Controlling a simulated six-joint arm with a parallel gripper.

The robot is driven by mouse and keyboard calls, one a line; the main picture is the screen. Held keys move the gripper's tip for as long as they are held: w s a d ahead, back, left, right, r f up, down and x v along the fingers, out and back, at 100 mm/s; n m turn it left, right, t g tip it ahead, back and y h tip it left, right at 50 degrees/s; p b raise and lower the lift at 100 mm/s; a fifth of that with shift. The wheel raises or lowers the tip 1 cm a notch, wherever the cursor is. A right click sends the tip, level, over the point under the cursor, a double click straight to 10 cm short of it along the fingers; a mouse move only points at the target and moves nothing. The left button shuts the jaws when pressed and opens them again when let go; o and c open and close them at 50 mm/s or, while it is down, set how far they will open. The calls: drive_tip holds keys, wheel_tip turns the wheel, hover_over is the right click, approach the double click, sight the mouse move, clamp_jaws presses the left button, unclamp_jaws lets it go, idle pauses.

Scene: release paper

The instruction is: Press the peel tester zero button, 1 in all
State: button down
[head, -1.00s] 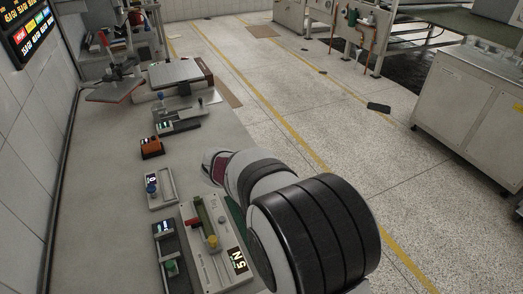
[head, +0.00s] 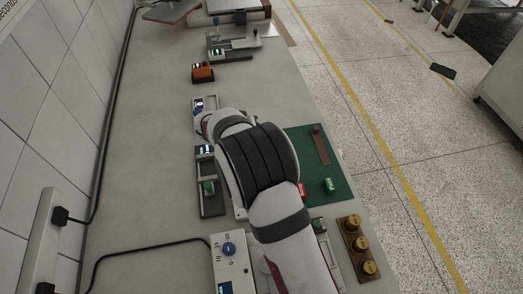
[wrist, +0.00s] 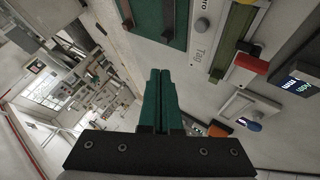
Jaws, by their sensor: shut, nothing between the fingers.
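Part of a printed label ending in "ero" shows beside that button. This looks like the peel tester. My gripper (wrist: 158,72) has its two green fingers together with nothing between them. It is apart from the grey button in the picture; the height gap cannot be told. In the head view my arm hides the gripper and most of this instrument.
A dark device with a green knob (head: 208,187) stands left of my arm. A green mat (head: 335,172) with a green roll (head: 329,186) lies right. A blue-dial box (head: 229,270) and a wooden block with brass weights (head: 352,224) are nearer. The left bench strip is mostly clear.

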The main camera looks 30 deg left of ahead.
drive_tip(key=shift+f, duration=4)
drive_tip(key=shift+f, duration=0.4)
drive_tip(key=shift+f, duration=0.55)
drive_tip(key=shift+r, duration=0.95)
wheel_tip(320, 180, up, 5)
